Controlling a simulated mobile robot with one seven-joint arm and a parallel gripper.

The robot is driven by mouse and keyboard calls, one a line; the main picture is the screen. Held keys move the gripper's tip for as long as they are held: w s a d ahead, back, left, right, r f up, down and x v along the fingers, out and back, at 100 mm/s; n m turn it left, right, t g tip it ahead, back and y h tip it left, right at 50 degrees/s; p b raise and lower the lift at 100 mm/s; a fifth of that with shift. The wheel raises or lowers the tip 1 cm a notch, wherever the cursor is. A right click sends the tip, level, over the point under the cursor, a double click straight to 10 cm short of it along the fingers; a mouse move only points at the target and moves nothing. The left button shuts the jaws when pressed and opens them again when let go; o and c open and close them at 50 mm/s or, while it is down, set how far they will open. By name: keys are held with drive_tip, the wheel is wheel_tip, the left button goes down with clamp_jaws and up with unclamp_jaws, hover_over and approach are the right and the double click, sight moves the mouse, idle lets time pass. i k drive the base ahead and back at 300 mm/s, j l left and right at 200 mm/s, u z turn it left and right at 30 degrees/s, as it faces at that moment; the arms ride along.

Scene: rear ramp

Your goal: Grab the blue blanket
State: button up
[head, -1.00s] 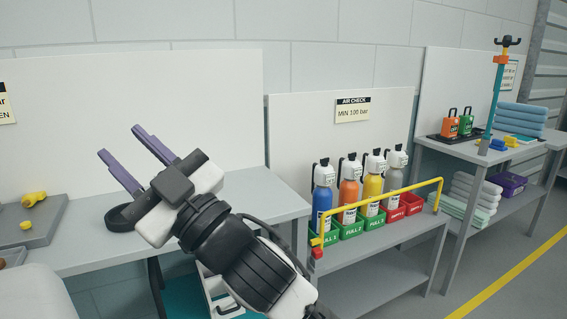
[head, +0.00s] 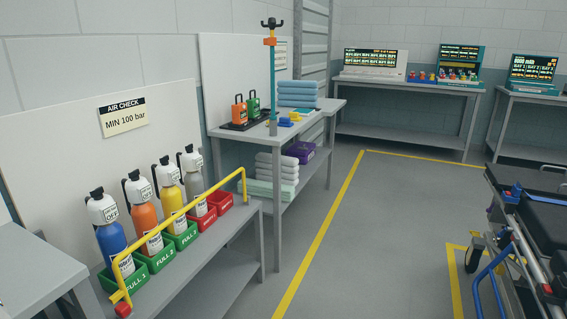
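A stack of folded blue blankets (head: 297,94) lies on the top of the grey bench (head: 328,106) in the middle of the head view. A pale green folded cloth (head: 268,189) lies under the white stack. My gripper is outside the view, so its state and its distance from the blankets are hidden.
Gas cylinders (head: 145,207) stand in green and red trays behind a yellow rail (head: 190,208) at the left. Orange and green items (head: 245,109) and a teal pole (head: 273,75) share the blanket bench. A stretcher (head: 525,225) stands right. The middle floor is clear.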

sight(302, 94)
drive_tip(key=i+z, duration=0.25)
drive_tip(key=i, duration=0.35)
drive_tip(key=i+j+z, duration=0.15)
drive_tip(key=i+z, duration=0.15)
drive_tip(key=i, duration=0.25)
drive_tip(key=i+j+z, duration=0.1)
drive_tip(key=i+z, duration=0.15)
drive_tip(key=i, duration=1.7)
drive_tip(key=i+l+u, duration=0.1)
drive_tip(key=i, duration=0.5)
drive_tip(key=i+l+u, duration=0.2)
drive_tip(key=i+u, duration=0.3)
drive_tip(key=i+l+u, duration=0.3)
drive_tip(key=u, duration=0.15)
drive_tip(key=i+l+u, duration=0.35)
drive_tip(key=l+u, duration=0.15)
drive_tip(key=i+l+u, duration=0.2)
drive_tip(key=l+u, duration=0.3)
drive_tip(key=i+l+u, duration=0.1)
drive_tip(key=l+u, duration=0.35)
drive_tip(key=l, duration=0.25)
